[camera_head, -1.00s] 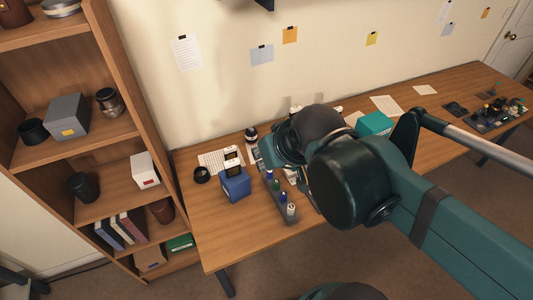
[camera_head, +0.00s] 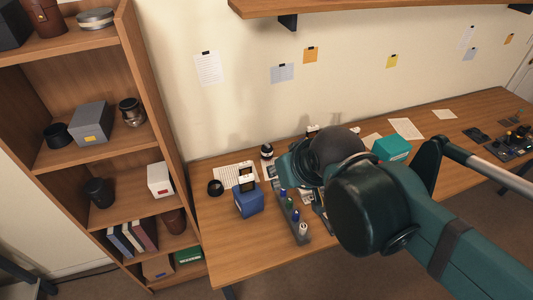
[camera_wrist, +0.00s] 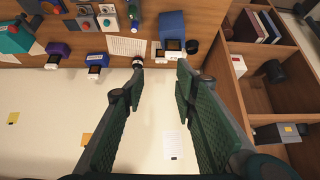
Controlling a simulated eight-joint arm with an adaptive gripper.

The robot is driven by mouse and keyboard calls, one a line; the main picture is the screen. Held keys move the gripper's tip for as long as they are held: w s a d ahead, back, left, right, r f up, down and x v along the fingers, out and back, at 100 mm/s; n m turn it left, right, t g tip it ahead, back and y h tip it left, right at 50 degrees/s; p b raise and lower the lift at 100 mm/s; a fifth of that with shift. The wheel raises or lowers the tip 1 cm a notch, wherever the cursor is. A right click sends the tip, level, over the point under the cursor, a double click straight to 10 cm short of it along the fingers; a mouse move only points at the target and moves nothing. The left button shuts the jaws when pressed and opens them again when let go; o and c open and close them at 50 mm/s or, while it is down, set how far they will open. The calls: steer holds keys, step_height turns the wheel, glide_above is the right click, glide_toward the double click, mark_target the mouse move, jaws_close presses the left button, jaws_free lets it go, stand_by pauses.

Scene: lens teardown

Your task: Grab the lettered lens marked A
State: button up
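No letter A is readable in either view, so I cannot tell which lens is marked A. A small black lens with a white band (camera_head: 267,151) stands at the back of the desk, near the wall. A black ring-like piece (camera_head: 215,187) lies on the desk's left part; it also shows in the wrist view (camera_wrist: 191,47).
The wooden desk (camera_head: 225,245) has free surface at its front left. A shelf unit (camera_head: 150,140) with boxes and dark cylinders is at the left. A wall shelf (camera_head: 380,8) hangs above.

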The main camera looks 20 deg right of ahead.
steer(key=o, duration=0.7)
steer(key=n+g+h+b, duration=0.45)
steer(key=n+b, duration=0.75)
steer(key=n, duration=1.2)
glide_above(265, 149)
steer(key=s+a, duration=0.2)
steer(key=shift+t+h, duration=0.45)
steer(key=f, duration=3.2)
steer(key=shift+w+a, duration=0.2)
steer(key=shift+w+f+n, duration=0.15)
steer(key=shift+f+n, duration=0.25)
steer(key=shift+f, duration=0.05)
